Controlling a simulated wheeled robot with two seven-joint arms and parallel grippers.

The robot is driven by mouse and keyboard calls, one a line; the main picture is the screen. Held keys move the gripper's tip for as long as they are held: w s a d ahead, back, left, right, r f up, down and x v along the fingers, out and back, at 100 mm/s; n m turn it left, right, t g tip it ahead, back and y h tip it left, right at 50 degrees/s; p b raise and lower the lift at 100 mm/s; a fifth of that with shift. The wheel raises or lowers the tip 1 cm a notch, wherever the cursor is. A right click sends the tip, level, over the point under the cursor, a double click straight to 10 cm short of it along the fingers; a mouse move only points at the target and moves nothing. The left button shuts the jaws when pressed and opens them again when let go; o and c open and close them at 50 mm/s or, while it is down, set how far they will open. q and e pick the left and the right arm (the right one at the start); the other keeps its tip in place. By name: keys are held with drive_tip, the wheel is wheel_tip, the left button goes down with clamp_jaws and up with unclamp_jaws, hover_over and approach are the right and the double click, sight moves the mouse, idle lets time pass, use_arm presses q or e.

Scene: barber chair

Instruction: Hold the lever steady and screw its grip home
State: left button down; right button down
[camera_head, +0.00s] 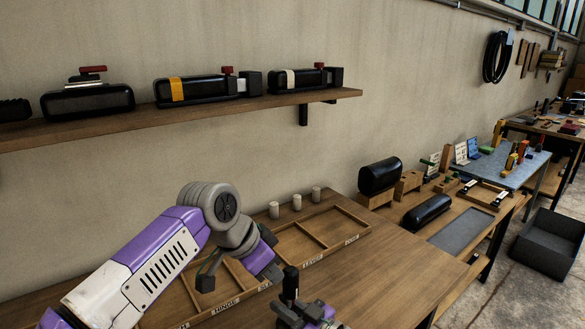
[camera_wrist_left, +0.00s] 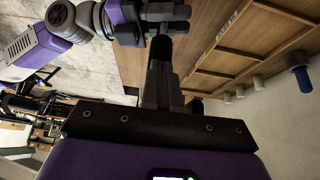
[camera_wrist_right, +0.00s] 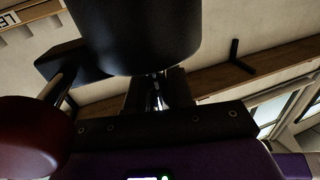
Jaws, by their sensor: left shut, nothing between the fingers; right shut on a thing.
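My left gripper (camera_head: 272,272) hangs over the front of the wooden tray in the head view. Its fingers (camera_wrist_left: 160,75) are closed with nothing between them in the left wrist view. My right gripper (camera_head: 302,316) is lower, at the bottom edge of the head view, close to the left one. A black upright grip (camera_head: 290,283) stands at it. In the right wrist view a large black cylinder (camera_wrist_right: 135,35), apparently this grip, is at the closed fingers (camera_wrist_right: 155,92). A dark red rounded thing (camera_wrist_right: 25,135) is at the left there. The lever itself is not clearly identifiable.
The divided wooden tray (camera_head: 345,240) with labels lies behind the grippers. Several pale pegs (camera_head: 295,201) stand behind it. The bench's front right (camera_head: 400,285) is bare. A wall shelf (camera_head: 180,118) holds black cylinders. A second bench (camera_head: 500,220) stands to the right.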

use_arm(q)
drive_tip(key=shift+f, duration=0.3)
drive_tip(key=shift+w+d, duration=0.4)
drive_tip(key=shift+d, duration=0.05)
idle(0.8)
drive_tip(key=shift+w, duration=0.15)
use_arm(e)
drive_tip(key=shift+s+a, duration=0.15)
drive_tip(key=shift+s, duration=0.05)
idle(0.5)
use_arm(q)
drive_tip(key=shift+a, duration=0.1)
use_arm(e)
drive_tip(key=shift+w+d, duration=0.2)
use_arm(q)
wheel_tip(320, 180, up, 6)
drive_tip(key=shift+s+a, duration=0.3)
idle(0.4)
use_arm(e)
drive_tip(key=c, duration=0.9)
unclamp_jaws()
